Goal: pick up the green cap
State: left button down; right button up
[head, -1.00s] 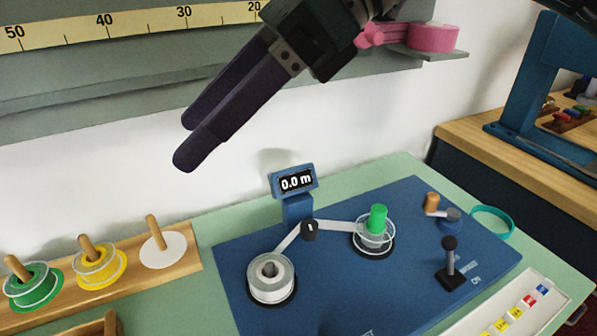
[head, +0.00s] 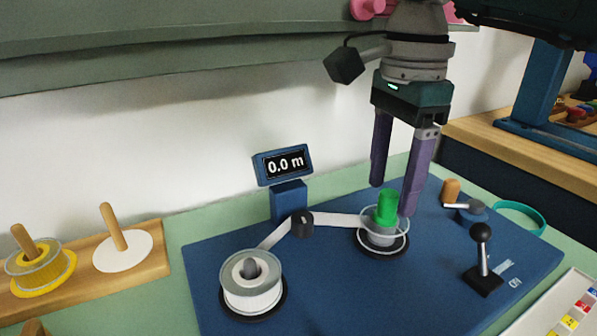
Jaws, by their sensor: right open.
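The green cap (head: 387,207) stands upright on the clear spool (head: 383,236) at the right of the blue winding board (head: 330,300). My right gripper (head: 391,200) points down at the cap. Its purple fingers are open and apart, one at the left of the cap and one at its right, with the tips around cap height. The right finger overlaps the spool's rim in the picture; I cannot tell whether it touches. My left gripper is not in view.
A white spool (head: 252,285) sits at the board's front left, with a white strip running past a dark post. A display (head: 283,166) reading 0.0 m stands behind. A black-knobbed lever (head: 482,258) and a crank with an orange handle (head: 451,191) stand at the right.

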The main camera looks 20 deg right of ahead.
notch_tip(320, 180, down, 2)
jog(key=shift+f, duration=0.25)
grip_shut()
dwell(0.4)
